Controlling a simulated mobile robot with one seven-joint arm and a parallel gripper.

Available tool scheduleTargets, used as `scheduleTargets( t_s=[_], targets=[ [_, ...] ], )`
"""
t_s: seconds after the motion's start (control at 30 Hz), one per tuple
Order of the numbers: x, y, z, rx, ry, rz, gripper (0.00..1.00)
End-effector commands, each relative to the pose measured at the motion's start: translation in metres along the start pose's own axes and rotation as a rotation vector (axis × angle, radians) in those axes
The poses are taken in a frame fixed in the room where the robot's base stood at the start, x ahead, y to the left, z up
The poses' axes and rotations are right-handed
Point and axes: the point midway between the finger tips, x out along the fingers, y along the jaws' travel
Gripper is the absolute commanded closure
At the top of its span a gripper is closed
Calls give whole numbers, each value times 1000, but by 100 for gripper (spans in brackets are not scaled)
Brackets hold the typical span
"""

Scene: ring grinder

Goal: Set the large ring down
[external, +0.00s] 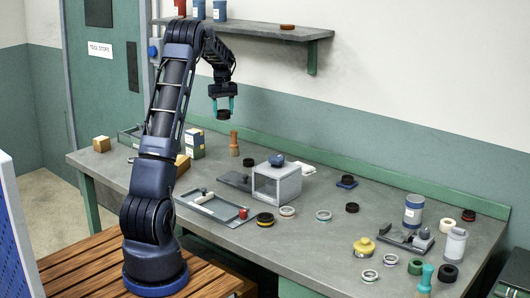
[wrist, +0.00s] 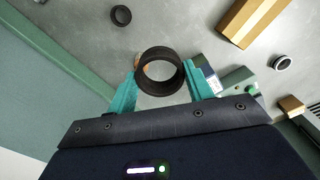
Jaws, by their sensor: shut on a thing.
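My gripper (external: 222,104) is shut on a large black ring (external: 223,115), high above the back left part of the bench. In the wrist view the ring (wrist: 161,52) sits between the two teal fingers (wrist: 162,80), one on each side, with its hole facing the camera. The ring is clear of the bench top. Which of the several rings on the bench match it in size cannot be told.
The grey bench (external: 330,235) has bare patches at centre. A wooden-handled tool (external: 234,143) stands below my gripper, with a small black ring (external: 249,162) near it. A grey box-shaped machine (external: 277,184), a tray (external: 190,209) and a wall shelf (external: 262,31) are nearby.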

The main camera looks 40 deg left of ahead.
Motion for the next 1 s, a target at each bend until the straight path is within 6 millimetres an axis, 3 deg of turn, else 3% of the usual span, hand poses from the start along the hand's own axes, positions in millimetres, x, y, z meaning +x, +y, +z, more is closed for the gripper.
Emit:
scheduleTargets(
  t_s=[0.2,0.5,0.73,1.0],
  targets=[
    [-2,60,69,158,-1,2,76],
    [-3,131,182,397,-3,2,76],
    [-4,171,274,585,-2,3,76],
    [-4,200,389,808,-3,2,76]
  ],
)
